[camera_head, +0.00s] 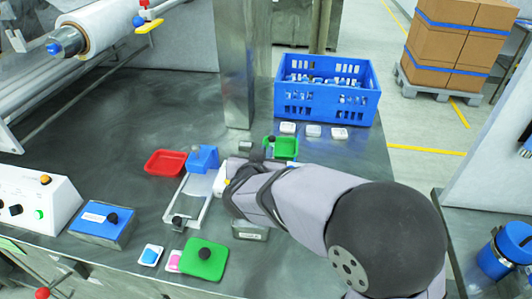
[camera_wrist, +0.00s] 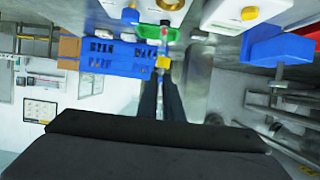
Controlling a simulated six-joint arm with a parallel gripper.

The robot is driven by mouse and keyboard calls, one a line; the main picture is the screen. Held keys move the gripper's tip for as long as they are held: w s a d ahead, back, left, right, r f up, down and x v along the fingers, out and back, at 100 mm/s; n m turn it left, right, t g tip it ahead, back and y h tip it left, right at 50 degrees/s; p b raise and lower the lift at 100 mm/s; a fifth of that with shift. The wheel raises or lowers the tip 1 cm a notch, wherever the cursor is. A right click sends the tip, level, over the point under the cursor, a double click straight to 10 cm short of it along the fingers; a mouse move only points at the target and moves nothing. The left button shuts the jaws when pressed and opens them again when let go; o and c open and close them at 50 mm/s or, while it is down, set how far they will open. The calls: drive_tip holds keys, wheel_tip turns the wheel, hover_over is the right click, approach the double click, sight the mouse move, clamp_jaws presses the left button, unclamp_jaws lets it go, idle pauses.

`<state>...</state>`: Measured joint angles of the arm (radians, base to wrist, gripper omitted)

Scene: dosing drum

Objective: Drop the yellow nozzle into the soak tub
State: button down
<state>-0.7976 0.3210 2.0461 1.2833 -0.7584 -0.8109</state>
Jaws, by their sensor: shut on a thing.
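The yellow nozzle (camera_wrist: 163,62) shows in the wrist view as a small yellow piece at the tips of my gripper's dark fingers. My gripper (camera_wrist: 162,70) is shut on it and holds it clear of the table. In the head view my forearm and wrist hide most of the gripper, and I cannot make out the nozzle there. A low steel tub with a pale label (camera_head: 250,233) stands just in front of my arm, partly hidden by it. It may be the soak tub; its inside is not clear.
A blue crate (camera_head: 322,107) full of parts stands at the back right, with several white pieces before it. A green tray (camera_head: 285,147) and a red tray (camera_head: 165,163) lie nearby. A blue-topped stand (camera_head: 203,158), a green block (camera_head: 203,259) and a steel column (camera_head: 233,70) are close.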

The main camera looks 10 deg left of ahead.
drive_tip(key=s+a+r+n+y+p, duration=0.1)
drive_tip(key=s+a+n+y+p, duration=0.2)
drive_tip(key=s+a+p, duration=0.55)
drive_tip(key=s+d+f+m+h, duration=0.1)
drive_tip(key=s+d+m+h, duration=0.2)
drive_tip(key=d, duration=0.6)
drive_tip(key=shift+s+f, duration=0.35)
drive_tip(key=shift+s, duration=0.75)
drive_tip(key=shift+f, duration=0.1)
wheel_tip(320, 180, down, 6)
drive_tip(key=b, duration=0.6)
drive_tip(key=shift+b, duration=0.4)
drive_tip(key=c, duration=1.8)
unclamp_jaws()
drive_tip(key=shift+c, duration=0.2)
